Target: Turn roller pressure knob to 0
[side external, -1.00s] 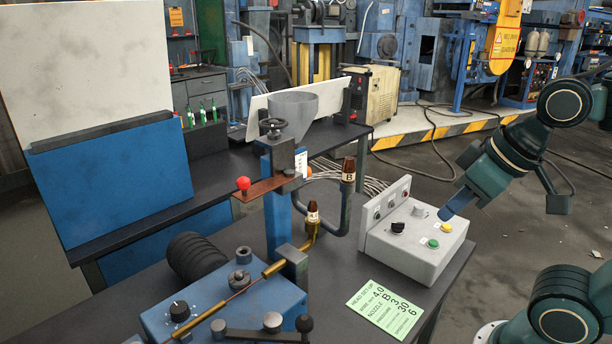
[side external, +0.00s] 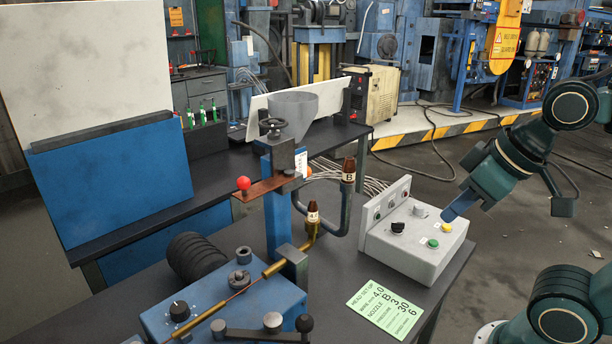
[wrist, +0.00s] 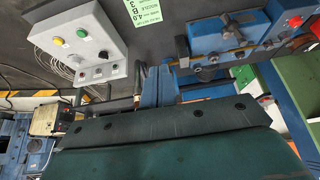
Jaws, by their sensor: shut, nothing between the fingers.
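A black knob with a white dial scale (side external: 179,311) sits on the blue feeder box (side external: 215,300) at the front left of the side view; its setting is too small to read. Another black knob (side external: 397,228) sits on the grey control box (side external: 420,255), beside green and yellow buttons. No label reading roller pressure is legible. My gripper (side external: 452,211) is shut and empty, with blue fingers in front of and above the control box's right end, far from the feeder box. Its fingers (wrist: 158,86) also show in the wrist view.
A green setup card (side external: 384,309) lies on the dark bench. A crank handle (side external: 303,323) rises at the front.

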